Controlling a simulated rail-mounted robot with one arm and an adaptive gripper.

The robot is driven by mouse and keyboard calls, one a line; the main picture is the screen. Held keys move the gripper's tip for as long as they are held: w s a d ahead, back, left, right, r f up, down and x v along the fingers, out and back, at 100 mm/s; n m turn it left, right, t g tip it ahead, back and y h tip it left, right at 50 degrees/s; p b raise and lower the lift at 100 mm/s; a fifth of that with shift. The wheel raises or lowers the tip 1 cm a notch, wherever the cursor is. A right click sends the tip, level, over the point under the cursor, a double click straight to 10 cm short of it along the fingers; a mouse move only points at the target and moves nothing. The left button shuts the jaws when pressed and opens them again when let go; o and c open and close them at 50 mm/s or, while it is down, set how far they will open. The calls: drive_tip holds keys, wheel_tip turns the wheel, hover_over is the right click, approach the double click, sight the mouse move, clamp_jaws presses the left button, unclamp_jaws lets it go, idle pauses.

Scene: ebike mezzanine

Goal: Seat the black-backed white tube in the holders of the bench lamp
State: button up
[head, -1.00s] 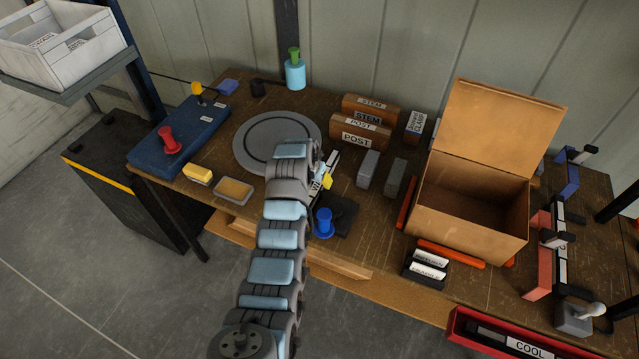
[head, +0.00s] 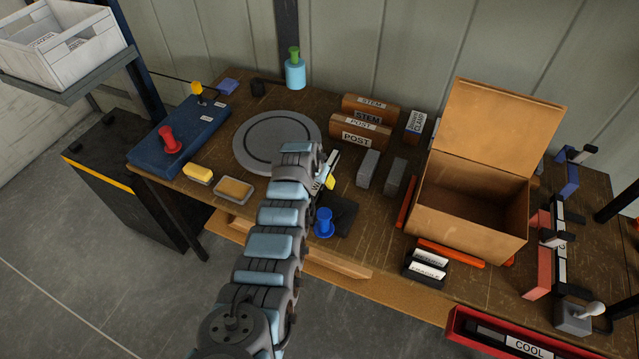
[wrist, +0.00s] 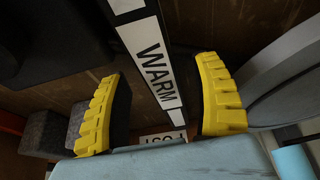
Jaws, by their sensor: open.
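A white tube with a black back, marked WARM (wrist: 154,68), runs between my gripper's yellow fingertips in the wrist view. My gripper (wrist: 160,106) is open, with a finger on each side of the tube and visible gaps between. In the head view the tube (head: 331,162) shows partly beside the grey disc, and my arm hides much of it. One yellow fingertip (head: 330,183) shows there. Another white-and-black tube, marked COOL (head: 529,348), lies in a red tray at the lower right. I cannot clearly tell which fixture is the bench lamp.
A round grey disc (head: 245,152) lies behind my arm. A blue spool (head: 324,222) stands on a dark pad close by. An open cardboard box (head: 465,232) fills the right middle. Clamp-like brackets (head: 538,273) stand at the right. Grey blocks (head: 367,168) stand behind the gripper.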

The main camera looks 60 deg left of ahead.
drive_tip(key=shift+w+a+f, duration=0.2)
drive_tip(key=shift+f, duration=0.6)
clamp_jaws()
